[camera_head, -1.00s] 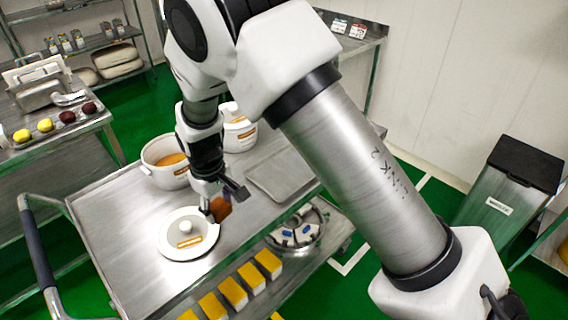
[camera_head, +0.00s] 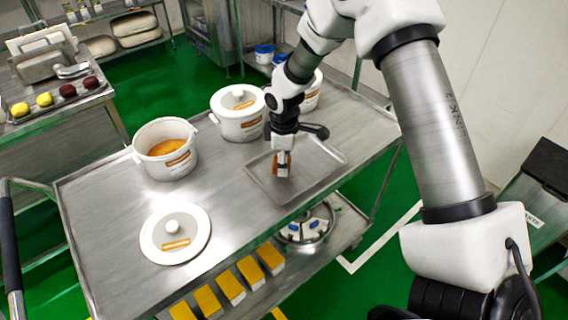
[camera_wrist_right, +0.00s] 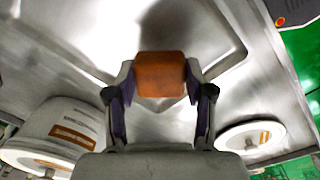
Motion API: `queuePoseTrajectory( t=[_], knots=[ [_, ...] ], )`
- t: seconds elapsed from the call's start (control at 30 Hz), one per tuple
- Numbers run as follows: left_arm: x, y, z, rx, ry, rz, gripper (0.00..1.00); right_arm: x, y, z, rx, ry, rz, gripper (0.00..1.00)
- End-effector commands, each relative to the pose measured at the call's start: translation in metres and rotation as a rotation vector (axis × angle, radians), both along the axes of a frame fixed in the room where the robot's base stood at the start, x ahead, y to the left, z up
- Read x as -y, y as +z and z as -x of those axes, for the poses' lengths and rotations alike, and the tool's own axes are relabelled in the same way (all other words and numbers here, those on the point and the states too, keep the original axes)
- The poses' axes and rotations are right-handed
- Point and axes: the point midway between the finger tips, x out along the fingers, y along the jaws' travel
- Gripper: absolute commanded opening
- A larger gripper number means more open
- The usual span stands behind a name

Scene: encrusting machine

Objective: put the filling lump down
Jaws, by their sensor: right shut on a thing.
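The filling lump is a brown-orange block (camera_wrist_right: 160,76). In the right wrist view it sits between the two fingers of my right gripper (camera_wrist_right: 158,92), which is shut on it. In the head view my right gripper (camera_head: 283,165) points down over the shallow metal tray (camera_head: 322,160) on the cart, with a bit of the lump (camera_head: 276,163) showing beside the fingers. I cannot tell whether the lump touches the tray floor. My left gripper is not in view.
An open white pot (camera_head: 150,143) with orange filling stands left of the tray. Its lid (camera_head: 158,247) lies on the cart top (camera_head: 105,205) in front. A lidded pot (camera_head: 238,122) stands close behind the gripper. Yellow blocks (camera_head: 250,271) sit on the lower shelf.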

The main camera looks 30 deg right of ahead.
Motion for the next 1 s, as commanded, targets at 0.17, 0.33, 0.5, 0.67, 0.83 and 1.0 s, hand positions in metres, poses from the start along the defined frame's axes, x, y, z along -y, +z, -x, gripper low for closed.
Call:
queuePoseTrajectory(
  t=[0.17,0.33,0.5,0.67,0.83,1.0],
  knots=[
    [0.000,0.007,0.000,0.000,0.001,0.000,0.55,-0.001,-0.024,0.001,-0.002,0.001,-0.001,0.16],
    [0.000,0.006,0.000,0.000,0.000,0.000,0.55,-0.001,-0.025,0.000,0.000,0.000,0.000,0.16],
    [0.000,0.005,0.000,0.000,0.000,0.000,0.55,-0.001,-0.027,0.000,-0.001,0.000,0.000,0.70],
    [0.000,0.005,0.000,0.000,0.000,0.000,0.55,-0.001,-0.027,0.000,-0.001,0.000,0.000,0.78],
    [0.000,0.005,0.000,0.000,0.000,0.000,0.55,-0.001,-0.026,0.000,-0.001,0.000,0.000,0.78],
    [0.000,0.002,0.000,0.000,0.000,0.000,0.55,-0.001,-0.011,-0.001,0.003,0.000,0.000,0.78]
  ],
)
